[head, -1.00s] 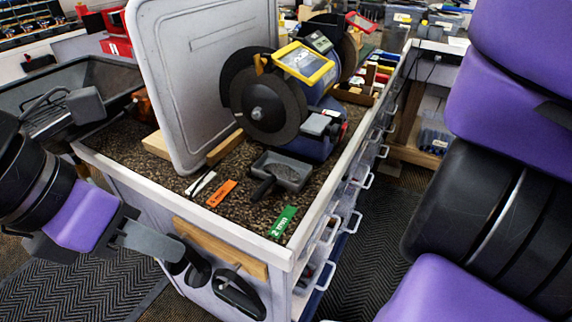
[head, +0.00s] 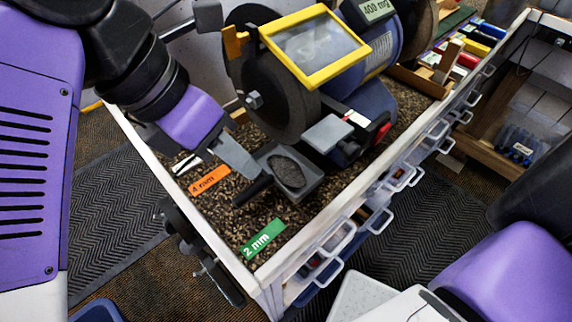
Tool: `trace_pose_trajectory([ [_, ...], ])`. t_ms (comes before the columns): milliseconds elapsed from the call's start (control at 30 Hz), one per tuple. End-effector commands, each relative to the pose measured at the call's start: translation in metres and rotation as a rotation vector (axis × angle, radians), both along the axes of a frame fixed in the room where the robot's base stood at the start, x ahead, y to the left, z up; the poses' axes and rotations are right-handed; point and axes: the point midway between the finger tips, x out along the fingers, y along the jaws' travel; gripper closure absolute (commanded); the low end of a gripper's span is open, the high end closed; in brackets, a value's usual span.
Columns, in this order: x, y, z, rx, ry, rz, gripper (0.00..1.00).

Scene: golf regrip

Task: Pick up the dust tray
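The dust tray (head: 311,181) is a small dark grey pan holding a heap of grey dust. It rests on the speckled bench top below the grinder's wheel, and its black handle (head: 254,191) points to the lower left. My gripper (head: 209,161) comes down from the upper left, just left of the tray and above the bench. Its right finger is close to the tray's left edge in the picture; contact cannot be judged. The fingers appear spread, with nothing between them. The left finger is partly hidden by the dark gripper body.
The grinder (head: 285,105) with its yellow-framed shield (head: 315,48) stands over the tray's far side. An orange 4 mm label (head: 209,181) and a green 2 mm label (head: 263,241) lie nearby. A raised white edge (head: 345,215) borders the bench, with drawer handles beyond.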

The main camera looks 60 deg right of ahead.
Motion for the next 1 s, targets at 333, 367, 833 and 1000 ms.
trace_pose_trajectory([
  [333,-0.01,-0.008,-0.04,-0.004,0.002,0.0,0.8],
  [367,-0.011,-0.009,-0.044,-0.003,0.002,-0.002,0.8],
  [833,-0.015,-0.014,-0.059,0.0,-0.001,0.0,0.92],
  [1000,-0.015,-0.014,-0.059,0.0,-0.001,0.0,1.0],
])
